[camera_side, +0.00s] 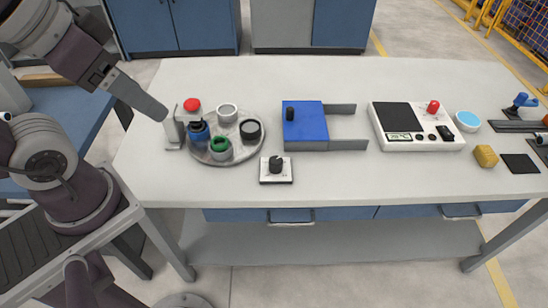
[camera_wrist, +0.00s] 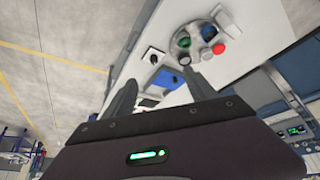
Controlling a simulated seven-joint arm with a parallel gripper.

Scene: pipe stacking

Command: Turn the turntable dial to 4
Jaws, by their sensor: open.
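The dial (camera_side: 276,167) is a black knob on a small white square plate, in front of the turntable on the table. Its markings are too small to read. The turntable (camera_side: 194,150) is a grey round disc carrying a blue, a green, a white and a black round piece. A black knob that looks like the dial (camera_wrist: 152,52) also shows in the wrist view, left of the turntable (camera_wrist: 178,34). My gripper (camera_side: 164,114) is above the table's left part, left of the turntable and apart from the dial. In the wrist view my gripper (camera_wrist: 160,76) has its fingers spread with nothing between them.
A red button (camera_side: 192,104) on a pale stand is at the turntable's left edge. A blue box (camera_side: 305,125) with grey rails is right of the turntable. A white console (camera_side: 415,143), a yellow block (camera_side: 486,156) and a blue-topped round container (camera_side: 467,121) stand further right.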

